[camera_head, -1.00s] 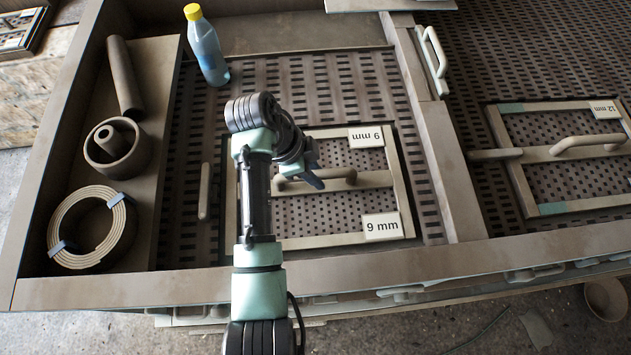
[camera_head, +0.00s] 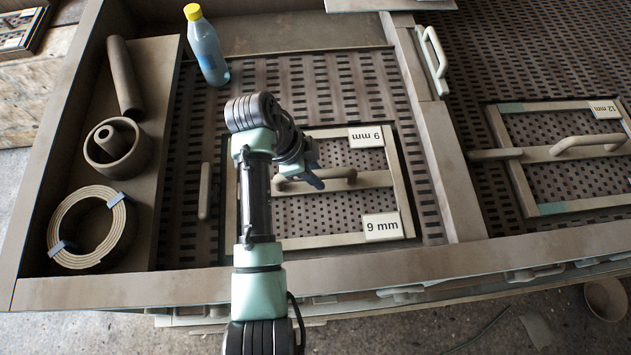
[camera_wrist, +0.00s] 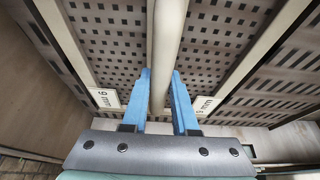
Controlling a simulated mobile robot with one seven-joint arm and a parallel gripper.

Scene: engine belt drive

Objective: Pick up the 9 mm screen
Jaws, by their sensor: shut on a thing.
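The 9 mm screen (camera_head: 402,190) is a beige square frame with a perforated panel, a crossbar with a handle, and two white "9 mm" labels. It lies flat in the left bay, partly hidden behind my arm. My gripper (camera_head: 318,180) is at the handle (camera_head: 345,174) over the middle of the screen. In the wrist view, the blue fingers (camera_wrist: 161,100) stand on both sides of the pale handle bar (camera_wrist: 167,40), shut on it. The perforated panel and both labels show below the fingers.
A bottle with a yellow cap (camera_head: 207,45) stands at the back of the bay. A side tray at left holds a tube (camera_head: 123,78), nested rings (camera_head: 118,142) and a coil (camera_head: 88,228). A divider (camera_head: 440,150) separates the 12 mm screen (camera_head: 497,140) at right.

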